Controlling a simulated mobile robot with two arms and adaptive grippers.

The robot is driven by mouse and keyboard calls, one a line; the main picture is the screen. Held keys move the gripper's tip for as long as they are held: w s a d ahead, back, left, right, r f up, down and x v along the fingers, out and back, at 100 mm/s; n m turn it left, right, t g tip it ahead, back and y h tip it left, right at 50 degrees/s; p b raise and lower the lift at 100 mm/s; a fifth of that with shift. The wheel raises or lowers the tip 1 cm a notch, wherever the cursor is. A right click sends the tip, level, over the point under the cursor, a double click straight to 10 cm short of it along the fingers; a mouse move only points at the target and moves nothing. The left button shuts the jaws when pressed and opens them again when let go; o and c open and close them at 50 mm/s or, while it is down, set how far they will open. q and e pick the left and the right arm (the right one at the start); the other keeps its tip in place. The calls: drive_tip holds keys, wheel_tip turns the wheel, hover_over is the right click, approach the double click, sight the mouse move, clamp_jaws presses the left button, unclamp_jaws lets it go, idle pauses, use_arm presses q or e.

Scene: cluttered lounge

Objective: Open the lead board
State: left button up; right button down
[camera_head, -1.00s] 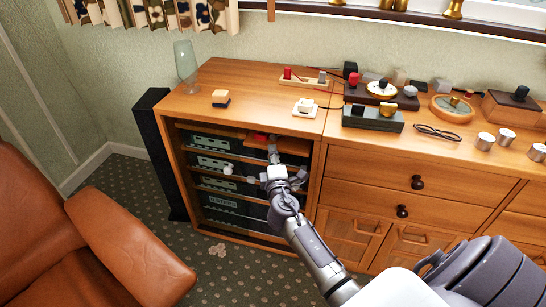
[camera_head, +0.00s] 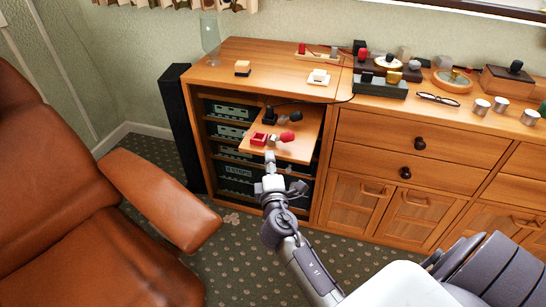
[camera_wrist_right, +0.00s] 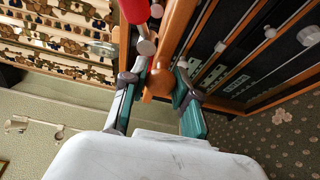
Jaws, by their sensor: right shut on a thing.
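The lead board (camera_head: 297,151) is a flat wooden shelf pulled out from the upper part of the equipment cabinet (camera_head: 212,160). On it are a red block (camera_head: 259,139), a red-ended plug (camera_head: 286,137) and a black piece (camera_head: 269,116) with a dark lead. My right gripper (camera_head: 271,164) is at the board's front edge. In the right wrist view it is closed around a round wooden knob (camera_wrist_right: 158,86) on the board's edge (camera_wrist_right: 179,28). In the head view the knob is mostly hidden by the gripper. My left gripper is out of view.
Audio units (camera_head: 233,111) sit on shelves beside and below the board. Several small items stand on the sideboard top (camera_head: 280,70). A brown leather armchair (camera_head: 160,200) is at left, with a black speaker (camera_head: 183,125) beside the cabinet. Carpet (camera_head: 205,270) shows in front.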

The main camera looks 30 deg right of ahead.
drive_tip(key=shift+s+a, duration=0.2)
drive_tip(key=shift+a, duration=0.05)
drive_tip(key=c, duration=1.2)
unclamp_jaws()
drive_tip(key=shift+o, duration=0.2)
drive_tip(key=v, duration=1.2)
drive_tip(key=shift+d, duration=0.1)
